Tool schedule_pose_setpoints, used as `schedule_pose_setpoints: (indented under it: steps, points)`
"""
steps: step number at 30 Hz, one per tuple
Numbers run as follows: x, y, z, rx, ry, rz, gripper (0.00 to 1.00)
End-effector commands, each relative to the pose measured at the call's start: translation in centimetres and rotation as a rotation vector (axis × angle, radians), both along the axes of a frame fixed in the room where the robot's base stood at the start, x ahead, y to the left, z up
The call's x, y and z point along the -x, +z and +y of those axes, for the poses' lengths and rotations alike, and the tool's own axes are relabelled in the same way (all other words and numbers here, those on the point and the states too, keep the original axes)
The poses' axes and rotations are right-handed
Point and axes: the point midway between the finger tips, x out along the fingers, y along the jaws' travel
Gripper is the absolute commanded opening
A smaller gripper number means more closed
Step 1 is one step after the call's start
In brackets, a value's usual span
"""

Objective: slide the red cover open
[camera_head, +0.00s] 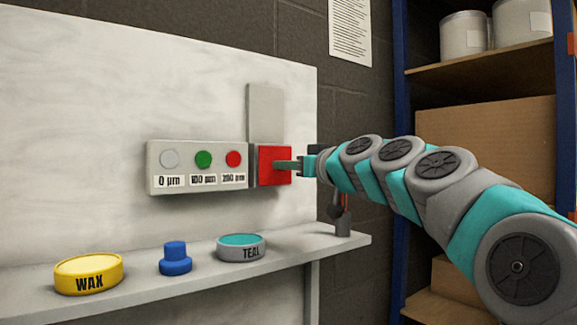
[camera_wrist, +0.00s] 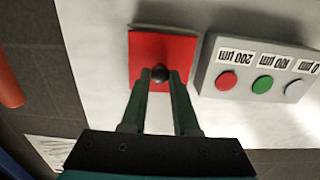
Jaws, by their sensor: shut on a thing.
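The red cover (camera_head: 270,152) is a square plate on the white board, at the right end of the button box, with a grey vertical plate (camera_head: 265,112) rising above it. In the wrist view the red cover (camera_wrist: 176,50) shows a dark round knob (camera_wrist: 160,73) on its face. My gripper (camera_head: 284,164) reaches in from the right. In the wrist view my gripper (camera_wrist: 160,80) has its two fingers on either side of the knob, shut on it. What lies behind the cover is hidden.
The button box (camera_head: 198,167) carries grey, green and red buttons left of the cover. On the shelf (camera_head: 205,275) below stand a yellow WAX tin (camera_head: 88,275), a blue knobbed piece (camera_head: 175,259) and a TEAL tin (camera_head: 241,248). Storage shelving (camera_head: 480,75) stands at right.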

Motion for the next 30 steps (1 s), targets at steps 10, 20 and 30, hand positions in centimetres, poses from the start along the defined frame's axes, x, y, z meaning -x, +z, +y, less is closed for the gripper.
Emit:
schedule_pose_setpoints:
  steps: [10,20,30]
  points:
    - [-0.1,1.2,0.0,0.001,-0.001,-0.002,0.0]
    - [-0.1,8.2,-0.2,-0.001,-0.004,-0.005,0.0]
    - [0.0,9.7,0.0,-0.001,-0.001,-0.001,0.0]
